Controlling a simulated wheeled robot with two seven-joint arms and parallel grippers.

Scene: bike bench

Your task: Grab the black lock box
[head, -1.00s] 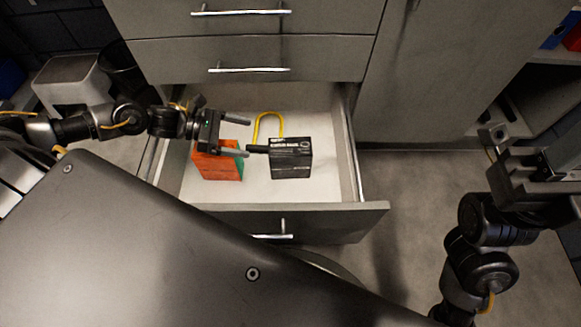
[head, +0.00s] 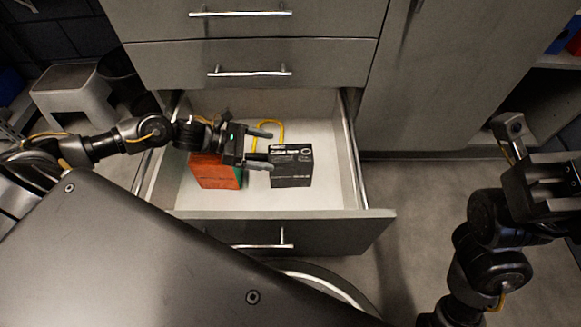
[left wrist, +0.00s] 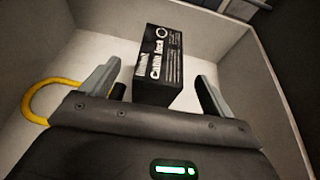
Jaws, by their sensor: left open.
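The black lock box (head: 291,170), with white lettering, stands in the open drawer. In the left wrist view the box (left wrist: 158,68) lies between and just beyond my open fingertips. My left gripper (head: 262,150) reaches in from the left and is open, its fingers pointing at the box's left side; whether they touch it I cannot tell. It also shows in the left wrist view (left wrist: 155,82). My right gripper (head: 515,150) is at the right edge, away from the drawer; its jaw opening is unclear.
An orange box (head: 215,172) stands left of the black box, partly under my left gripper. A yellow loop (head: 270,124) lies behind them. The drawer front (head: 340,232) and side walls enclose them. The drawer floor to the right is clear.

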